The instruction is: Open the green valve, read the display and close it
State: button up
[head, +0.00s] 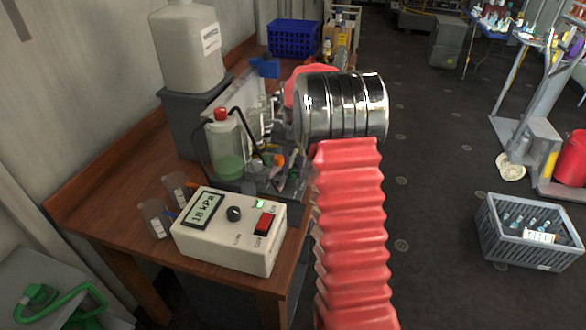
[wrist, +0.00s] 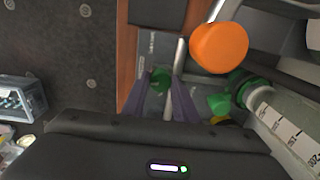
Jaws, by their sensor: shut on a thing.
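In the wrist view the two dark purple fingers of my gripper (wrist: 163,84) are closed around a small green valve handle (wrist: 157,79) beside a pale pipe. The fingers hide part of the handle, so I cannot tell which way it is turned. In the head view my arm covers much of this spot, and the grip is not clearly visible. The display (head: 202,208) on the white box (head: 232,252) at the table's front reads 18 kPa. The box also has a black knob (head: 234,213), a red switch (head: 264,223) and a lit green lamp (head: 258,203).
An orange round knob (wrist: 218,48) and green fittings (wrist: 222,104) sit close right of my fingers. A bottle with green liquid (head: 226,150) and two small cups stand on the wooden table (head: 120,195). A grey crate (head: 530,232) stands on the floor at right.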

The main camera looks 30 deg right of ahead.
aim_at(294, 171)
jog(key=shift+m, duration=0.9)
jog(key=o, duration=1.1)
jog(key=shift+c, duration=0.2)
jog(key=shift+r, duration=0.15)
notch_tip(294, 171, up, 14)
jog(key=shift+s+f, duration=0.15)
jog(key=shift+f, duration=0.1)
